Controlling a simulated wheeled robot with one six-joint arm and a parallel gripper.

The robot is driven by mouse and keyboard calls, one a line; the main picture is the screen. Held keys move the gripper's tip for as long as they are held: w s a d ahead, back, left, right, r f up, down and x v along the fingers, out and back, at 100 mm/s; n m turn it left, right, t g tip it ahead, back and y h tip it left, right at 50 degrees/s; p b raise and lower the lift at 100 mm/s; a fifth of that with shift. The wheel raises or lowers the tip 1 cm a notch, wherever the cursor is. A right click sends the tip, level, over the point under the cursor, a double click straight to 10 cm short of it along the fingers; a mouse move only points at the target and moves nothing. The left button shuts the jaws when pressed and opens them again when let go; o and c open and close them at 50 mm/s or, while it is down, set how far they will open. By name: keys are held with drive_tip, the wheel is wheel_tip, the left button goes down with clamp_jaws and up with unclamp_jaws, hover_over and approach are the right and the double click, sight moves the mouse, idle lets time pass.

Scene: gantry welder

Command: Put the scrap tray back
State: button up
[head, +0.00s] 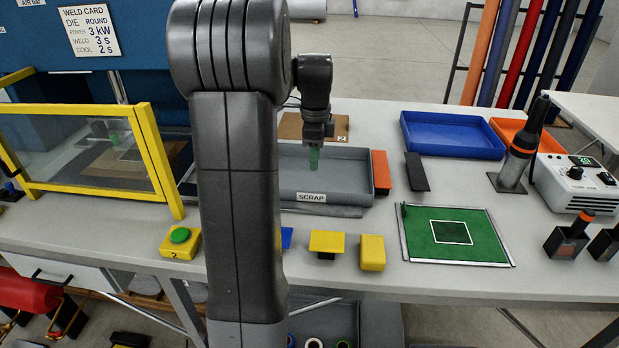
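The scrap tray (350,188) is a grey, shallow, open tray with a white SCRAP label on its front wall. It sits on the bench right of my arm, which hides its left part. A flat grey edge shows under its front. My gripper (314,160) points down over the back part of the tray, with green at its tip. I cannot tell whether the green is its fingers or a held piece, nor whether it touches the tray. Whether it is open or shut is too small to tell.
An orange block (380,172) stands against the tray's right end, with a black block (416,172) beyond. A brown board (300,126) lies behind. Yellow blocks (372,253) and a green mat (455,236) lie in front and right. The yellow-framed guard (158,160) is left.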

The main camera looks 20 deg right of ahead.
hover_over(312, 192)
drive_tip(key=f, duration=0.7)
drive_tip(key=shift+s+d, duration=0.2)
drive_tip(key=shift+s, duration=0.05)
drive_tip(key=shift+w+a+f+p, duration=0.1)
drive_tip(key=shift+f+p, duration=0.1)
drive_tip(key=shift+f, duration=0.7)
drive_tip(key=shift+w+a+f+p, duration=0.1)
drive_tip(key=shift+w+f+p, duration=0.05)
drive_tip(key=shift+f, duration=0.8)
drive_tip(key=shift+w+f+p, duration=0.1)
drive_tip(key=shift+f+p, duration=0.1)
drive_tip(key=shift+f, duration=0.7)
drive_tip(key=shift+c, duration=0.2)
drive_tip(key=shift+r, duration=0.1)
clamp_jaws()
